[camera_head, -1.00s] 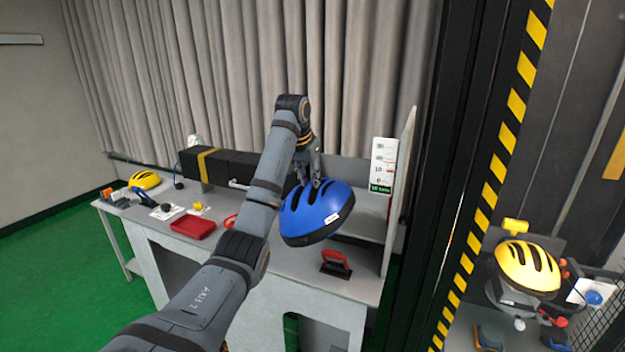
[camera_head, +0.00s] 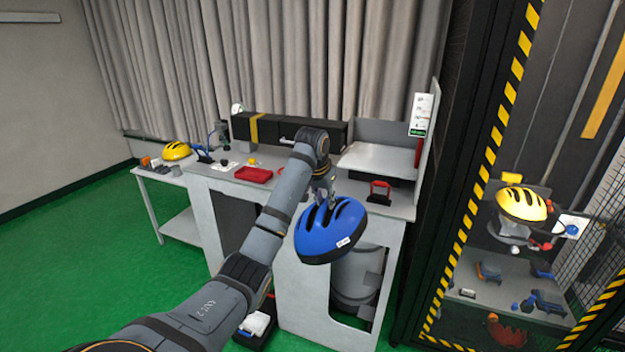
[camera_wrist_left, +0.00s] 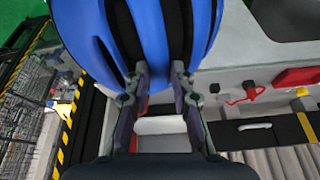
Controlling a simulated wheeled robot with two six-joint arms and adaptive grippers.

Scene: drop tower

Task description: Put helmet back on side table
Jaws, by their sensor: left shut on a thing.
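A blue helmet (camera_head: 328,232) with black vents hangs from my left gripper (camera_head: 325,192), in front of the workbench's front edge. In the left wrist view the helmet (camera_wrist_left: 150,30) fills the top, and the fingers of my left gripper (camera_wrist_left: 158,85) are shut on its shell at the vents. A low side table (camera_head: 178,181) stands at the left end of the workbench, with a yellow helmet (camera_head: 176,150) and small items on it. My right gripper is not in view.
The workbench (camera_head: 215,177) carries a red tray (camera_head: 254,174), a black case (camera_head: 300,130) and a red-handled tool (camera_head: 380,192). A striped cage post (camera_head: 490,150) and a second yellow helmet (camera_head: 521,203) are at right. Green floor (camera_head: 110,270) at left is clear.

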